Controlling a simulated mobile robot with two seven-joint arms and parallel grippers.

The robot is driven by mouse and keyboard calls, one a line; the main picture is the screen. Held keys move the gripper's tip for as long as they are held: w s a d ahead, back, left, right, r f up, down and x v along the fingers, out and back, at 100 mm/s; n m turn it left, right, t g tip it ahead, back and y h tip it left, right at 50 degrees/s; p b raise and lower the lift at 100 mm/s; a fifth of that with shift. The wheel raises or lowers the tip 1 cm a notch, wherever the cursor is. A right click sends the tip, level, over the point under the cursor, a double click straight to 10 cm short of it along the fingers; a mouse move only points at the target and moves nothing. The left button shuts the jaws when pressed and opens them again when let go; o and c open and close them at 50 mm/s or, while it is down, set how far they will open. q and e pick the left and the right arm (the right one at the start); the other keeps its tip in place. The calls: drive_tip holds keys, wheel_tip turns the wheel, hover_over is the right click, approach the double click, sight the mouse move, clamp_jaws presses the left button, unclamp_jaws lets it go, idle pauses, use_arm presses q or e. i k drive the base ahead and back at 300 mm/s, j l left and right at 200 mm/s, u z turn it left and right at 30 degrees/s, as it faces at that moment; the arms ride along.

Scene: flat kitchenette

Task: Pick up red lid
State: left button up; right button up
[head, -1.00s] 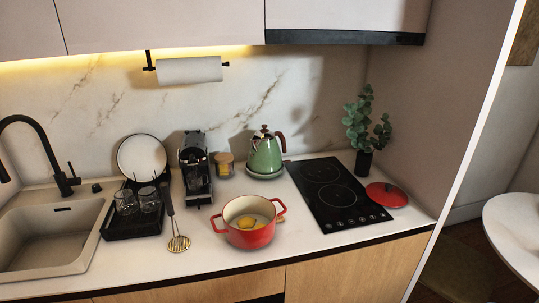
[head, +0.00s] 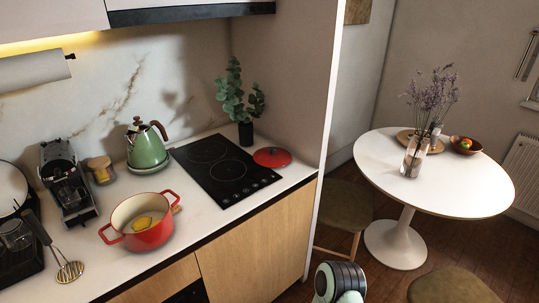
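The red lid (head: 272,157) lies flat on the white counter, just right of the black cooktop (head: 224,170) and close to the tall side panel. Its top is round and red with a small dark knob. The red pot (head: 150,240) stands uncovered on the counter left of the cooktop, with something yellow inside. A dark ribbed part of my own arm shows at the bottom edge, well below the lid. Neither gripper is in view.
A green kettle (head: 146,150) stands behind the pot. A plant in a black vase (head: 245,133) stands behind the lid. A coffee machine (head: 66,182) and whisk (head: 69,270) are at left. A round white table (head: 436,185) and stools (head: 344,212) are at right.

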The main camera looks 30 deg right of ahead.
sight(272, 157)
drive_tip(key=i+l, duration=0.1)
drive_tip(key=l, duration=0.45)
drive_tip(key=i+l+u, duration=0.1)
drive_tip(key=l, duration=0.45)
drive_tip(key=i+l, duration=0.1)
drive_tip(key=l, duration=0.45)
